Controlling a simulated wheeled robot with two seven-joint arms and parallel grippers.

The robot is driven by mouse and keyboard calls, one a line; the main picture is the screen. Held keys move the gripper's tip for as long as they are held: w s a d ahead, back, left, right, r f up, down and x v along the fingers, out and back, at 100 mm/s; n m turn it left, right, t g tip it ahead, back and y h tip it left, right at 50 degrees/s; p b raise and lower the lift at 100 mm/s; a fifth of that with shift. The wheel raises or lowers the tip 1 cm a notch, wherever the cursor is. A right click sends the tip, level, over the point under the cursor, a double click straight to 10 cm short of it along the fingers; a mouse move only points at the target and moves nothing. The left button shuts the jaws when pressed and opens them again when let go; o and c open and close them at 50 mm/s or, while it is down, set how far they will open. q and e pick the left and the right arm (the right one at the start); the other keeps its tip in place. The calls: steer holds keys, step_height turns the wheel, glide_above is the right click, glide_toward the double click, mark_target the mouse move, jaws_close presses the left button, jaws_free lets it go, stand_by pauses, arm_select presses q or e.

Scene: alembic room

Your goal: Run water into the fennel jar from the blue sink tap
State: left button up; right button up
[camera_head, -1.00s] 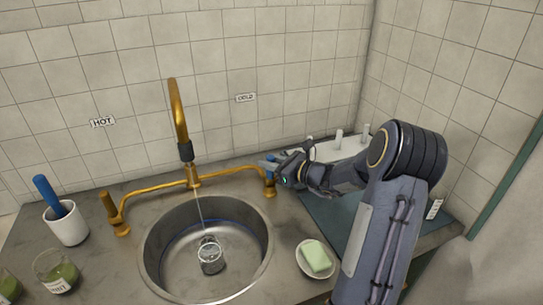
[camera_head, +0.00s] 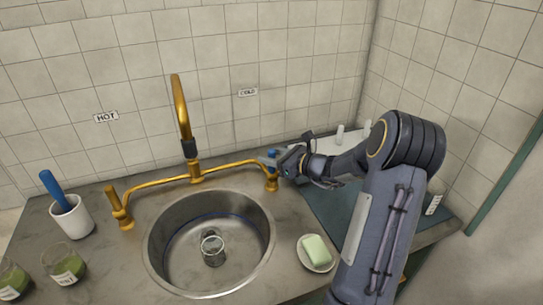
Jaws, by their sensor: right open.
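A glass jar (camera_head: 213,257) stands upright in the round steel sink (camera_head: 180,283), below the gold spout (camera_head: 181,108). Any label on it is too small to read. No water stream shows from the spout, and I cannot tell the water level in the jar. The blue tap handle (camera_head: 272,153) sits at the right end of the gold tap, below the COLD sign (camera_head: 248,92). My right gripper (camera_head: 275,160) is open with its fingers at the blue handle, partly hiding it; I cannot tell if they touch. My left gripper is out of view.
A gold tap handle (camera_head: 115,203) is on the left, under the HOT sign (camera_head: 106,117). A soap dish (camera_head: 323,266) with green soap (camera_head: 316,248) is right of the sink. A white cup (camera_head: 72,218) and labelled green jars (camera_head: 68,266) stand at left.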

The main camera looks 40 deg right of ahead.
steer(key=b+v, duration=0.1)
steer(key=v, duration=0.6)
steer(key=shift+s, duration=0.2)
steer(key=shift+r, duration=0.1)
steer(key=s+a+r+n+g+y, duration=0.2)
steer(key=s+a+n+g, duration=0.15)
steer(key=a+n, duration=0.5)
steer(key=s+a+r+n+g+y, duration=0.2)
steer(key=s+a+r+n+g, duration=0.3)
steer(key=a, duration=0.7)
steer(key=s+a+f+n+h, duration=0.2)
steer(key=s+a+f+n, duration=0.1)
steer(key=s+n, duration=0.4)
steer(key=s+a+f+n+g+h, duration=0.1)
steer(key=s+a+f+n+h, duration=0.1)
steer(key=s+n, duration=0.5)
step_height(320, 180, down, 2)
steer(key=a+n, duration=0.1)
steer(key=n, duration=0.2)
steer(key=shift+s+n+h, duration=0.3)
steer(key=shift+s+n, duration=0.05)
